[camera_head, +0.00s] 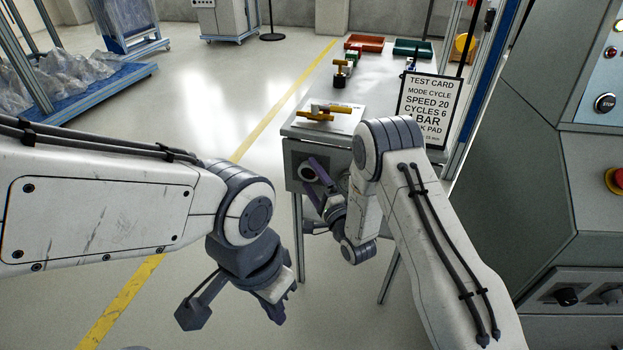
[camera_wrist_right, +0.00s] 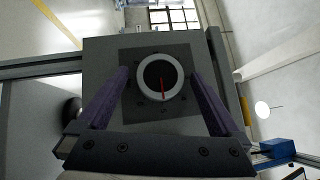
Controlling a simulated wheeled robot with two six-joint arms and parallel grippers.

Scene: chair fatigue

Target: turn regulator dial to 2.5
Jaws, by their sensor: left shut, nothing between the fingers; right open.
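The regulator dial (camera_wrist_right: 150,80) is a dark round knob in a pale ring, on a dark square plate with small marks too small to read. Its red pointer points to the bottom of the right wrist view. In the head view the dial (camera_head: 307,172) is on the front of the table. My right gripper (camera_wrist_right: 159,72) is open, its purple fingers on either side of the dial; I cannot tell whether they touch it. It also shows in the head view (camera_head: 316,178). My left gripper (camera_head: 276,308) is shut and empty, low at the front, away from the dial.
A test card (camera_head: 430,105) stands on the table (camera_head: 375,85); my right arm partly covers its bar line. Yellow-handled parts (camera_head: 328,113), a red tray (camera_head: 364,43) and a green tray (camera_head: 412,49) are on top. A grey control cabinet (camera_head: 520,150) stands at right.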

